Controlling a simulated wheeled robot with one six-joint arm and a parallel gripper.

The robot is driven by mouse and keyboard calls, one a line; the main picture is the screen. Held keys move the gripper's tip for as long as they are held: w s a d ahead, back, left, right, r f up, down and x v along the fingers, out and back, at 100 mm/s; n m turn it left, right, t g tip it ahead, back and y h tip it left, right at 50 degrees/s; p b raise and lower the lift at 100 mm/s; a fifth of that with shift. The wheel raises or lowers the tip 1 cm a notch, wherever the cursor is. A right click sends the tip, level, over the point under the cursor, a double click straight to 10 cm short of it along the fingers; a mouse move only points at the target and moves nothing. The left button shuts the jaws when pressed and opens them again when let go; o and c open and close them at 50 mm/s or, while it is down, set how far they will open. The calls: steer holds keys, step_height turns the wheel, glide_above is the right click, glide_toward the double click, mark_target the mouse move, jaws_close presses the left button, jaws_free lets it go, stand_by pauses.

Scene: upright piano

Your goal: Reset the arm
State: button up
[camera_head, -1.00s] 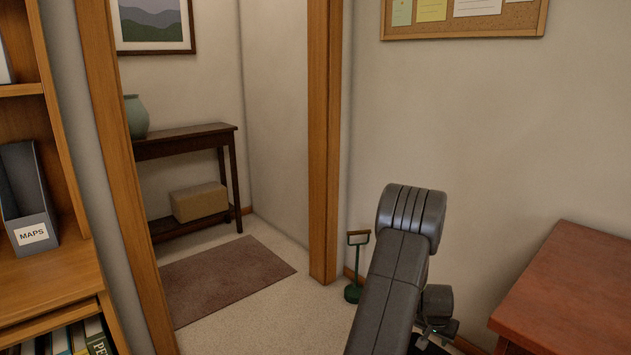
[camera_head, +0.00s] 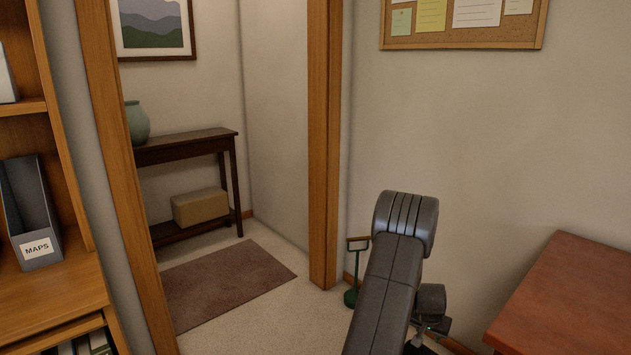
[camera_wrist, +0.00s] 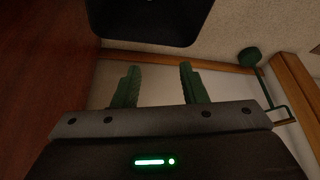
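My gripper (camera_wrist: 158,80) shows in the wrist view with its two green fingers standing apart. Nothing is seen between them, so it is open and empty. In the head view my dark grey arm rises from the bottom edge, right of the doorway, folded at a rounded joint. The gripper end is mostly hidden behind the arm there.
A red-brown table (camera_head: 570,295) stands close at the right of my arm. A small green stand with a wooden handle (camera_head: 351,297) is on the floor beside the door frame (camera_head: 325,150). A bookcase (camera_head: 60,285) is at left. The doorway floor is clear.

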steer(key=s+a+r+n+p, duration=0.2)
steer(key=a+r+p, duration=0.6)
steer(key=r+p, duration=0.3)
steer(key=s+a+r+n+y+p, duration=0.1)
steer(key=s+a+r+n+p, duration=0.1)
steer(key=a+r+p, duration=0.7)
steer(key=s+a+r+n+y+p, duration=0.1)
steer(key=a+r+n+p, duration=0.1)
steer(key=a+r+p, duration=0.6)
step_height(320, 180, up, 8)
steer(key=p, duration=0.4)
steer(key=shift+s+a+n+t+p, duration=0.3)
steer(key=shift+s+a+p, duration=0.05)
steer(key=shift+s, duration=0.05)
steer(key=shift+s+f, duration=0.1)
steer(key=shift+f, duration=0.05)
